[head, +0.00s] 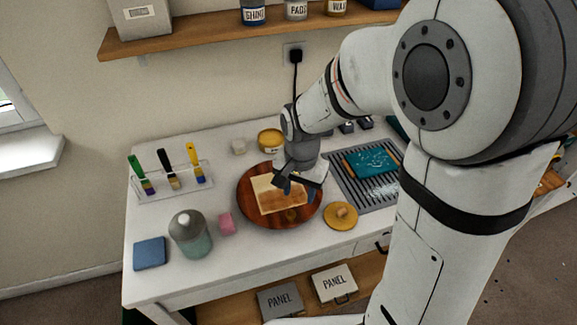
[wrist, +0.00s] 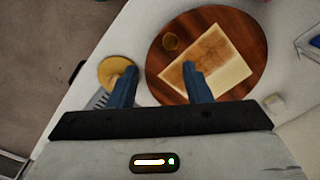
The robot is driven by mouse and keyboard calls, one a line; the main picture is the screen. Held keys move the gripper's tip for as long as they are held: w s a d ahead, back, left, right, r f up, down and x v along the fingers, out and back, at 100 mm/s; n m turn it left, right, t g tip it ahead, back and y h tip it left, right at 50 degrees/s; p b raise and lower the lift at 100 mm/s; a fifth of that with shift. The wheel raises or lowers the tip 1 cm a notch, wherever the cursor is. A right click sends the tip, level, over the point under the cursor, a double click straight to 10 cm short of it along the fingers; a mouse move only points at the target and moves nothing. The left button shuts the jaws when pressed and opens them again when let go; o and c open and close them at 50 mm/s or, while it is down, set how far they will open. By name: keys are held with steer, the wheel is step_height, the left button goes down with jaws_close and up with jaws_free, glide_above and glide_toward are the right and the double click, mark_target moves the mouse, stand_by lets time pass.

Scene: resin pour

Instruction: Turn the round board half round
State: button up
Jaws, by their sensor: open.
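The round board (head: 252,213) is reddish-brown wood and lies on the white worktop. A pale wooden panel (head: 268,201) lies on it, and a small brown round thing (head: 291,215) sits near its front edge. In the wrist view the board (wrist: 250,50) also carries the panel (wrist: 228,62) and the small round thing (wrist: 170,42). My gripper (head: 283,185) is above the board's right part in the head view. Its two blue-grey fingers (wrist: 158,80) are apart with nothing between them. I cannot tell whether a finger touches the panel or the board.
A yellow lid with a knob (head: 341,215) lies right of the board, by a grey grille with a teal panel (head: 371,160). A brush rack (head: 175,185) and yellow tin (head: 271,140) stand behind.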

mark_target(291, 213)
steer(key=shift+w+a+f+m, duration=0.15)
steer(key=shift+w+a+f, duration=0.1)
steer(key=shift+a, duration=0.15)
steer(key=shift+w+a+f+m, duration=0.15)
steer(key=shift+a+f, duration=0.1)
steer(key=shift+a, duration=0.15)
steer(key=shift+a+f+p, duration=0.1)
steer(key=shift+f+p, duration=0.2)
steer(key=shift+f, duration=0.05)
step_height(291, 213, down, 7)
steer(key=shift+f+p, duration=0.15)
steer(key=shift+p, duration=0.35)
steer(key=shift+c, duration=0.2)
jaws_close()
